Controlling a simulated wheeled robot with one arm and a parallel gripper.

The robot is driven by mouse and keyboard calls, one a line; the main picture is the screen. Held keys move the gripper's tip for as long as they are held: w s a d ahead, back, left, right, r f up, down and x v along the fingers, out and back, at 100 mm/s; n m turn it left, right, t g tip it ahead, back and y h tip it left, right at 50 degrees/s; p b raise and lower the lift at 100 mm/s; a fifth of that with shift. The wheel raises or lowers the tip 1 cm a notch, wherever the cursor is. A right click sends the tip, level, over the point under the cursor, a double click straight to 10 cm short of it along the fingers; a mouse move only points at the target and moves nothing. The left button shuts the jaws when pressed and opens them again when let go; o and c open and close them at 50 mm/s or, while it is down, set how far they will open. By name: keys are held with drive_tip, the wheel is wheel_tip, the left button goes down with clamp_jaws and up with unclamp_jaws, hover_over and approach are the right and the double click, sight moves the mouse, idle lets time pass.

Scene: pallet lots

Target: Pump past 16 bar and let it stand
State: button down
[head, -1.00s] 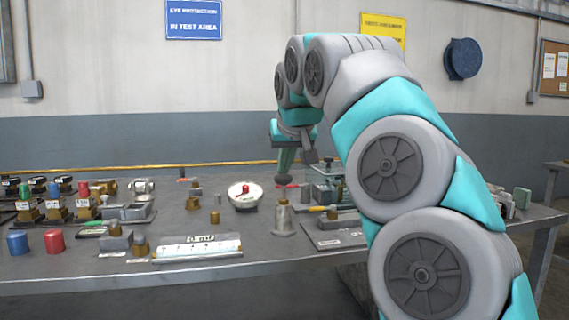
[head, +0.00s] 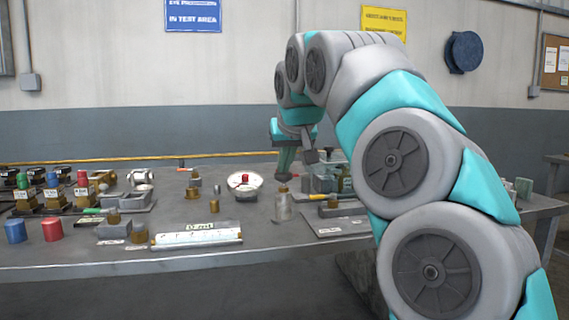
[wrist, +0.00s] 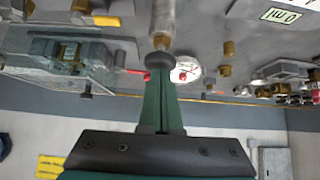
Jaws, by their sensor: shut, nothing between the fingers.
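The round white gauge (head: 244,184) with a red part at its middle stands on the bench, left of my gripper. I cannot read its needle. My gripper (head: 284,170) points down over the bench, fingers shut and empty. In the wrist view my green fingers (wrist: 162,80) end at a dark round knob (wrist: 160,60). I cannot tell whether they touch it. A red-tipped lever (wrist: 133,73) lies just left of the fingers there, beside a grey block fixture (wrist: 70,52). A grey cylinder with a brass top (head: 284,207) stands in front of my gripper.
A flat plate (head: 330,226) lies right of the cylinder. Brass fittings (head: 193,192) stand left of the gauge. Bare bench shows around (head: 250,215).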

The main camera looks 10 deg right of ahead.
sight(285, 176)
wheel_tip(285, 176, up, 4)
drive_tip(key=shift+r+p, duration=0.1)
drive_tip(key=shift+p, duration=0.95)
drive_tip(key=v, duration=0.9)
drive_tip(key=shift+s+b, duration=0.3)
drive_tip(key=shift+b, duration=0.1)
